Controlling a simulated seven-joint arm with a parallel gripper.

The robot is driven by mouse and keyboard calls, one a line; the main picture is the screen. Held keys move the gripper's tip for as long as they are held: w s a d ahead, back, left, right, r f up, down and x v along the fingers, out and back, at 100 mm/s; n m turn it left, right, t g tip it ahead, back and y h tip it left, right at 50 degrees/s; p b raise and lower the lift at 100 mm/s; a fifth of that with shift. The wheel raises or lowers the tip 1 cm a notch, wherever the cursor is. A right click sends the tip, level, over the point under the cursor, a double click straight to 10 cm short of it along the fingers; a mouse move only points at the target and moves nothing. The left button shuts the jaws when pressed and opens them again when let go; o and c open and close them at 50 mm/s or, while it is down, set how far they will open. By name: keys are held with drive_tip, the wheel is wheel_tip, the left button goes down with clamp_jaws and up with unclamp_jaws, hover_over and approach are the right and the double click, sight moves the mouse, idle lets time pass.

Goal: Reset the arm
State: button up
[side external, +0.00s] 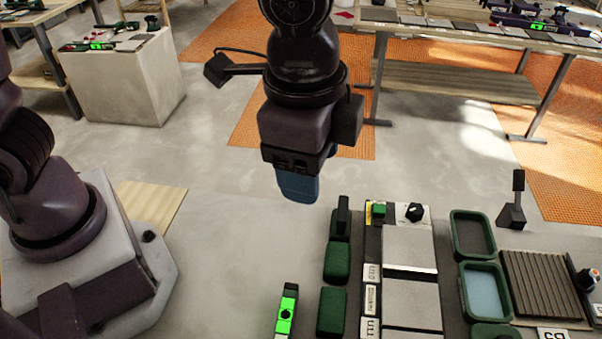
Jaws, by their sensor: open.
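My gripper (297,188) hangs from my arm at the upper middle of the side external view. It points down, with its blue finger end well above the floor and left of the tile-work area. The fingers are seen edge-on, so the gap between them is hidden. The gripper is open, and nothing shows between or below its fingers. Several grey tiles (410,300) lie in a column at the lower right. A bright green level-like tool (286,312) lies left of them.
Dark green blocks (332,309) lie between the level-like tool and the tiles. Green trays (473,234), a ribbed mat (541,284) and a black upright tool (512,210) stand at the right. A white block (125,85) and a wooden bench (455,85) are farther back.

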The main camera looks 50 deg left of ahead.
drive_tip(key=s+a+r+n+t, duration=0.1)
drive_tip(key=s+a+r+n, duration=0.1)
drive_tip(key=a, duration=0.5)
drive_tip(key=s+a+r+n+t, duration=0.2)
drive_tip(key=s+a+r+n, duration=0.1)
drive_tip(key=a+n, duration=0.2)
drive_tip(key=s+a+r+n+t, duration=0.1)
drive_tip(key=s+a+r+n, duration=0.1)
drive_tip(key=a, duration=0.7)
drive_tip(key=shift+s+a+r+n, duration=0.15)
drive_tip(key=shift+s+n, duration=0.35)
drive_tip(key=shift+n, duration=0.7)
